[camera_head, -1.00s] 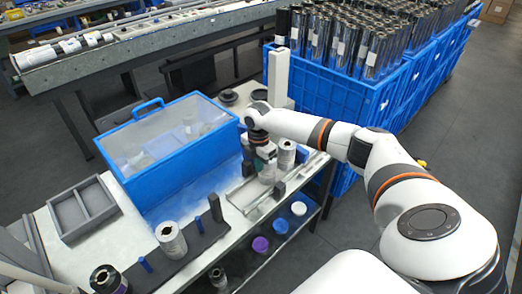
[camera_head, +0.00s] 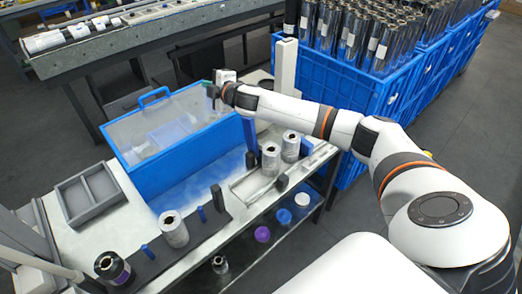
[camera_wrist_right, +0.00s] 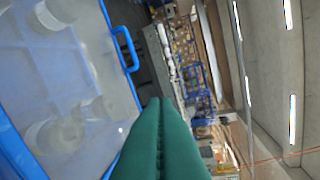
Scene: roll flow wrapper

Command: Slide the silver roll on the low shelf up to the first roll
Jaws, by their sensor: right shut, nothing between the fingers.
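Two silver rolls stand upright side by side at the low rail tray on the table: a nearer one (camera_head: 270,160) and a farther one (camera_head: 290,147), with a small gap or contact I cannot tell. A small silver roll (camera_head: 220,265) also shows on the shelf under the table. My right gripper (camera_head: 211,90) is raised above the lidded blue box, behind and left of these rolls, clear of them. Its teal fingers (camera_wrist_right: 159,102) lie together in the right wrist view, with nothing between them. My left gripper is not in view.
The blue box (camera_head: 180,182) fills the table's back. Dark posts (camera_head: 250,160) stand beside the rolls. Another silver roll (camera_head: 173,229) stands on a dark strip at front left. Purple (camera_head: 262,234) and blue (camera_head: 283,216) rolls sit on the under-shelf. Blue crates (camera_head: 340,110) stand behind.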

